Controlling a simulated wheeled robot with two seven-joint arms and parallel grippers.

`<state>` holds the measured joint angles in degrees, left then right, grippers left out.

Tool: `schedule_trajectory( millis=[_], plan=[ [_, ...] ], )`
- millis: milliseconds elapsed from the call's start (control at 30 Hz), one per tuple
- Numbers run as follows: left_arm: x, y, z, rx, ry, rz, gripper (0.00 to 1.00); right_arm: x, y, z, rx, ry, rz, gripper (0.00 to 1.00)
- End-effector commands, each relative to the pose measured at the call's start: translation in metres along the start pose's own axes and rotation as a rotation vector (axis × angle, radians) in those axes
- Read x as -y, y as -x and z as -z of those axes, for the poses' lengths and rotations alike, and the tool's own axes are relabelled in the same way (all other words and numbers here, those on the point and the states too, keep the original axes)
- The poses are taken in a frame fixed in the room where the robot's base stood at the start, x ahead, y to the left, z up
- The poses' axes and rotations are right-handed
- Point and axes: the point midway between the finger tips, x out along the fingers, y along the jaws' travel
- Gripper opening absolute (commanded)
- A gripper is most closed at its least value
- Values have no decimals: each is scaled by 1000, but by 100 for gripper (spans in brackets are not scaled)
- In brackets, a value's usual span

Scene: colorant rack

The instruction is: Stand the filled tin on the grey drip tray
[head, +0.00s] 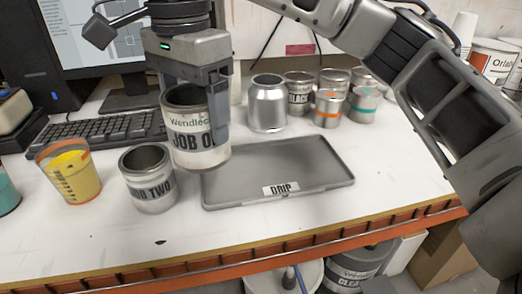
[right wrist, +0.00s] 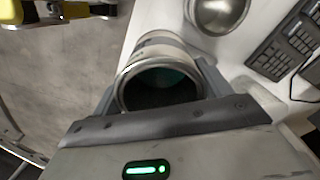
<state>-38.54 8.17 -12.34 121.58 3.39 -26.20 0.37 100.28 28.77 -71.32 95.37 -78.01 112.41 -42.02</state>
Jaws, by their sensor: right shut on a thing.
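The tin (head: 195,141) has a white label reading "Wendlec" and "JOB O..." and an open top. My right gripper (head: 200,100) is shut on it from above and behind, with a finger on its right side. The tin looks upright, over or just beside the left end of the grey drip tray (head: 310,165); I cannot tell whether its base touches anything. In the right wrist view the tin (right wrist: 160,85) shows dark teal inside. The tray is empty, with a "DRIP" label on its front. My left gripper does not show.
A tin labelled "TWO" (head: 147,180) and a yellow cup (head: 72,172) stand left of the tray. A bare metal can (head: 268,104) and several small tins stand behind it. A keyboard (head: 90,131) lies at the back left. The table's orange front edge (head: 260,251) is near.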

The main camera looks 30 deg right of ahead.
Motion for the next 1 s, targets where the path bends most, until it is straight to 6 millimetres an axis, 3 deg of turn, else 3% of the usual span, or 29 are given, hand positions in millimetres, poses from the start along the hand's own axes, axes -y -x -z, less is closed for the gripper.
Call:
schedule_trajectory(
  millis=[200, 400, 800, 1000],
  plan=[
    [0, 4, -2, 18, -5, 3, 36, -9, -22, 54, 1, -8, -2, 50],
    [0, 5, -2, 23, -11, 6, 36, -15, -55, 88, 1, -3, -3, 50],
    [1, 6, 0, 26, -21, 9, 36, -19, -90, 117, 0, -3, -1, 50],
    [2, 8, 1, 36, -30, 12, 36, -19, -116, 116, 1, 0, -1, 50]
  ],
)
